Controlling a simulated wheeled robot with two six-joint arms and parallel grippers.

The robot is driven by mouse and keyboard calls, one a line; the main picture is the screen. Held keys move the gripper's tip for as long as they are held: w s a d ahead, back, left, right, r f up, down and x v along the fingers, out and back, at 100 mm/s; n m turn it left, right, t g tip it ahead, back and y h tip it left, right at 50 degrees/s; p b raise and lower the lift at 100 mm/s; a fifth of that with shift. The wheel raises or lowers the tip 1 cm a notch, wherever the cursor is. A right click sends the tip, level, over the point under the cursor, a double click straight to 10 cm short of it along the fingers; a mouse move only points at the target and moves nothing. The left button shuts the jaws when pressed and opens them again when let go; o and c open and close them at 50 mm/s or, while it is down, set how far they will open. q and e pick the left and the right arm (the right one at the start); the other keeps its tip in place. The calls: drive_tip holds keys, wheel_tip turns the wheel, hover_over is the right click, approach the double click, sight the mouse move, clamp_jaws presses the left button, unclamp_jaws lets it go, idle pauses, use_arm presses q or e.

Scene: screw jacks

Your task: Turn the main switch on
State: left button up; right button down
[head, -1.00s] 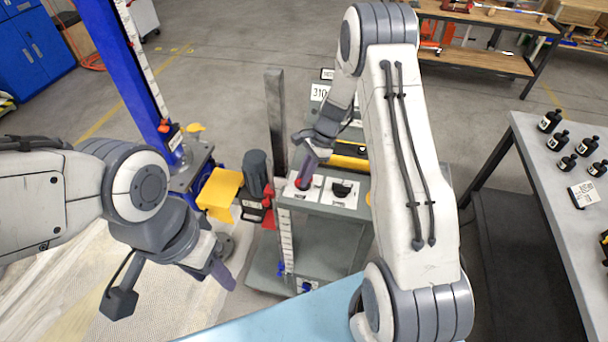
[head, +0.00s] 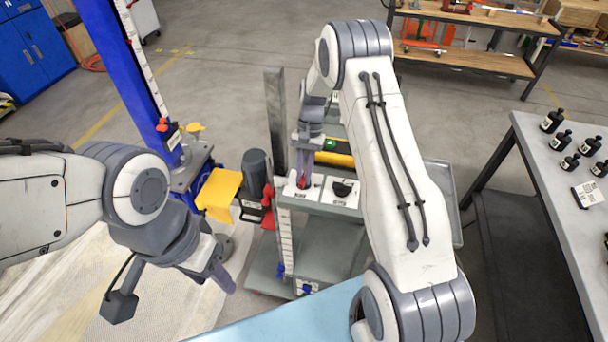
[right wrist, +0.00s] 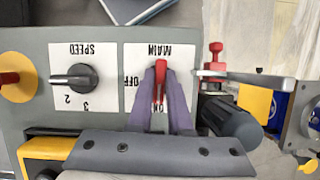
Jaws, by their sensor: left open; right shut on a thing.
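The main switch (right wrist: 160,76) is a red handle on a white plate marked MAIN, OFF and ON, upside down in the right wrist view. My right gripper (right wrist: 160,92) is shut on this handle, with one purple finger on each side. The handle lies in line with the ON mark, at a right angle to the direction of OFF; the fingers hide part of the plate. In the head view my right gripper (head: 304,178) reaches down onto the panel (head: 325,208). My left gripper (head: 222,272) is open and empty, left of the panel.
A black SPEED knob (right wrist: 74,78) sits beside the switch, with a red button on yellow (right wrist: 18,86) beyond it. A dark motor (head: 256,172) and yellow guard (head: 218,190) stand left of the panel. A bench with black bottles (head: 553,120) is at the right.

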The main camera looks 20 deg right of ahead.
drive_tip(key=shift+n, duration=0.4)
drive_tip(key=c, duration=0.8)
unclamp_jaws()
drive_tip(key=shift+c, duration=0.2)
drive_tip(key=shift+w+r, duration=0.1)
drive_tip(key=shift+w+d+r+b, duration=0.1)
drive_tip(key=shift+w+r+b, duration=0.05)
drive_tip(key=shift+r+b, duration=0.2)
drive_tip(key=b+v, duration=0.2)
drive_tip(key=v, duration=0.7)
drive_tip(key=shift+r+b, duration=0.25)
drive_tip(key=shift+b, duration=0.05)
